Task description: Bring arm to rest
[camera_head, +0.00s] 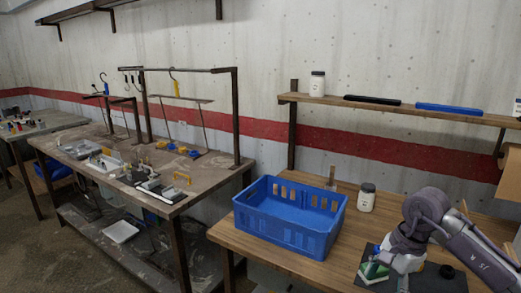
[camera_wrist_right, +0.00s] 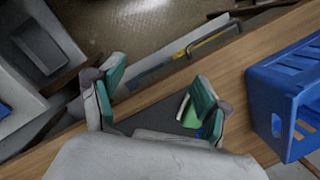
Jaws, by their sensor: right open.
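My right arm (camera_head: 430,215) comes in from the right in the head view and reaches over the wooden table. Its gripper (camera_head: 380,264) is low over a dark mat (camera_head: 440,280), close to a small green and white item (camera_head: 372,273). In the right wrist view the two teal-padded fingers of the right gripper (camera_wrist_right: 154,98) stand wide apart with nothing between them. The green and white item (camera_wrist_right: 185,108) shows partly behind one finger; I cannot tell whether they touch. My left gripper is not in view.
A blue crate (camera_head: 290,238) stands left of the gripper, with a lidded jar (camera_head: 366,198) behind. A dark round item (camera_head: 447,271) lies on the mat. A shelf (camera_head: 400,107) runs above the table. A cluttered workbench (camera_head: 140,165) stands left.

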